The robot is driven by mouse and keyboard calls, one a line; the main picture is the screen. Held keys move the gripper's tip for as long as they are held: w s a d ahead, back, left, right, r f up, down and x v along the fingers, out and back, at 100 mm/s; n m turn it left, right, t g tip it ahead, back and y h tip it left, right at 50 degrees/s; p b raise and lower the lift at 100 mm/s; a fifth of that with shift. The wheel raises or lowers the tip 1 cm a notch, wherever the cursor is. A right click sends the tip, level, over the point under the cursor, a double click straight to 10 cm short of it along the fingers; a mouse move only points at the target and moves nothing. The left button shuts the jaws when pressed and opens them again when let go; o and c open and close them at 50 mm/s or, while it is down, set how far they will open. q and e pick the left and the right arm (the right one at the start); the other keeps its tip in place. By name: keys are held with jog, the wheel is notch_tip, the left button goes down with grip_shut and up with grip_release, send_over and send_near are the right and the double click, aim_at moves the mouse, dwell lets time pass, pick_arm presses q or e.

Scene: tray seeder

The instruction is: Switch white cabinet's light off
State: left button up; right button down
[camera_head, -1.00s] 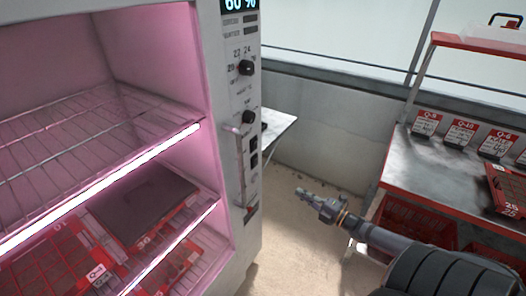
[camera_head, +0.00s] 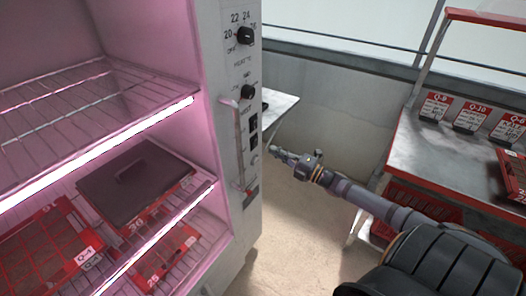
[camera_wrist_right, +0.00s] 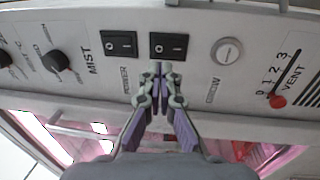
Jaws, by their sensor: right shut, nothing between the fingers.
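The white cabinet (camera_head: 231,190) stands at left in the head view, open in front, its inside glowing pink from lit light strips (camera_head: 110,150). Its control panel has black knobs and two black rocker switches, an upper one (camera_head: 253,123) and a lower one (camera_head: 254,141). In the right wrist view the rocker switches (camera_wrist_right: 118,43) and (camera_wrist_right: 172,46) sit beside a round white button (camera_wrist_right: 227,51) near the word GROW. My right gripper (camera_head: 274,149) is shut and empty, its tips (camera_wrist_right: 157,72) close to the second rocker; contact cannot be told. My left gripper is out of view.
A bar handle (camera_head: 238,150) runs along the panel edge. A red vent lever (camera_wrist_right: 277,101) is near the round button. Wire shelves hold red trays and a dark slab (camera_head: 135,180). A metal bench (camera_head: 440,150) with label cards stands right. Floor between is clear.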

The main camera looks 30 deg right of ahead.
aim_at(256, 140)
jog(key=b+x, duration=0.1)
jog(key=x, duration=0.3)
jog(key=shift+w+b, duration=0.3)
jog(key=shift+b, duration=0.1)
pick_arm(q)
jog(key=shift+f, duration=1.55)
pick_arm(e)
jog(key=shift+w+a+r, duration=0.1)
jog(key=shift+w+a, duration=0.15)
jog(key=shift+w, duration=0.25)
jog(key=shift+w+a+r, duration=0.1)
jog(key=shift+w+a, duration=0.05)
jog(key=shift+w, duration=0.1)
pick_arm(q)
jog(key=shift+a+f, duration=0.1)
pick_arm(e)
jog(key=shift+r, duration=0.1)
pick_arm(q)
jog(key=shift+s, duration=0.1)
